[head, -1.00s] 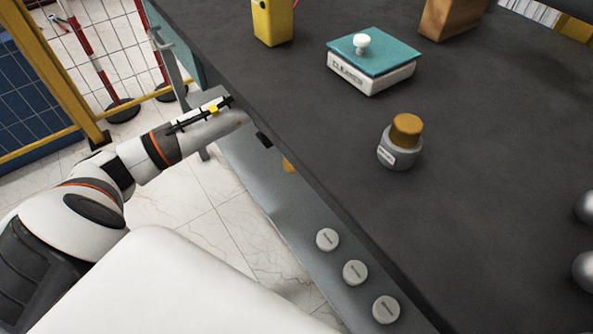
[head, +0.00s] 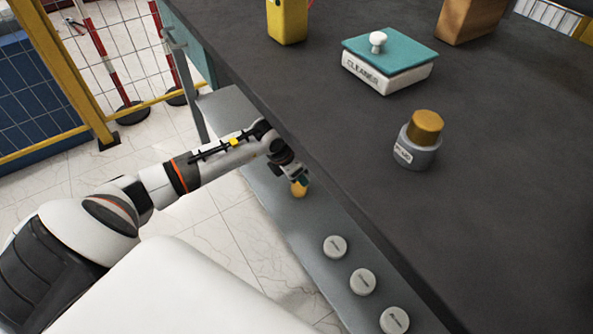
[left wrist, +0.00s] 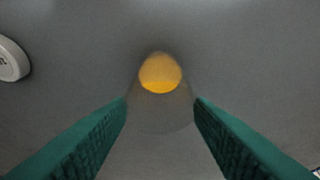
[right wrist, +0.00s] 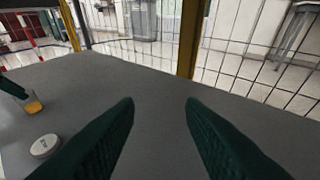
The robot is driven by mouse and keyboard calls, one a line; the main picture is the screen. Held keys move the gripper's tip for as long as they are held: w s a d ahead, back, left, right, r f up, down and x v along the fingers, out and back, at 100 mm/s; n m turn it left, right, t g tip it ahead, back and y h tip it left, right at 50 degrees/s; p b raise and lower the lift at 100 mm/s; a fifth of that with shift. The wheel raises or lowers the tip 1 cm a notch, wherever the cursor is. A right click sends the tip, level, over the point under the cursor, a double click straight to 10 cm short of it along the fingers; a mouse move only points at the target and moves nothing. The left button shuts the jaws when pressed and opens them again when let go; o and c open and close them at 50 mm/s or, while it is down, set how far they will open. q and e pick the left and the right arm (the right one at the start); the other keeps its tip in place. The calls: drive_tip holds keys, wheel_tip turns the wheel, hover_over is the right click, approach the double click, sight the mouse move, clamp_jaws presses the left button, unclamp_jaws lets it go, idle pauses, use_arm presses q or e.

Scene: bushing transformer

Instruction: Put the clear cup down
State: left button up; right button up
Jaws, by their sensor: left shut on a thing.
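The clear cup (head: 299,188) holds orange-yellow liquid and is over the grey lower shelf (head: 291,222), beside the dark table's edge. My left gripper (left wrist: 160,112) is shut on the cup, its green fingers on either side of it. In the right wrist view the cup (right wrist: 33,103) looks upright at or just above the shelf surface; I cannot tell whether it touches. My right gripper (right wrist: 160,108) is open and empty above the shelf, and it is not in the head view.
Several white round lids (head: 335,247) lie in a row on the shelf, nearer than the cup. The dark tabletop (head: 330,90) above carries a grey jar with an orange cap (head: 424,128), a teal-lidded box (head: 388,78) and a yellow container (head: 287,22).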

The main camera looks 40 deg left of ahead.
use_arm(q)
drive_tip(key=o, duration=1.2)
drive_tip(key=shift+o, duration=0.2)
